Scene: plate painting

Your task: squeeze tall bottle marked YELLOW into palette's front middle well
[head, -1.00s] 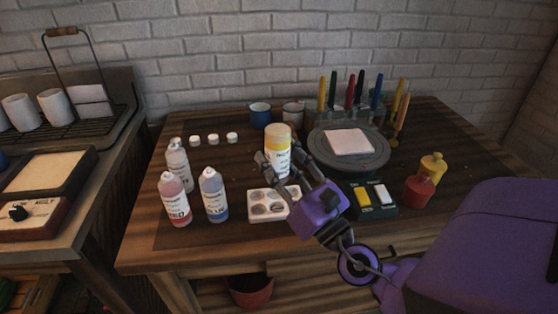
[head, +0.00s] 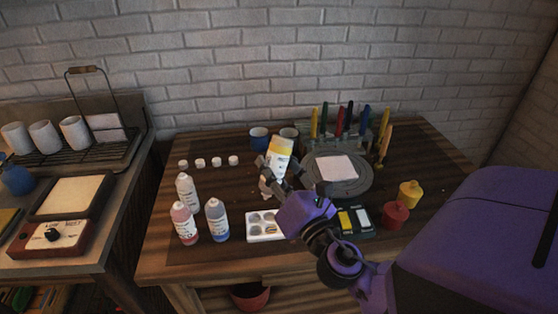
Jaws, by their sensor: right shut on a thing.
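My right gripper (head: 277,171) is shut on the tall bottle with a yellow patch and white label (head: 281,153). The bottle is tilted, its wide end up and leaning right; its lower end is partly hidden by the fingers. It is held above and behind the white palette (head: 250,237). The palette lies on the table with several round wells, and its right part is hidden by my gripper and wrist. I cannot tell which well the bottle's lower end is over. My left gripper is not in view.
Three other bottles, including a red one (head: 184,223) and a blue one (head: 217,220), stand left of the palette. White caps (head: 199,163) lie behind them. A turntable (head: 345,185) with a white tile stands right, and a dark sponge box (head: 357,222) is in front.

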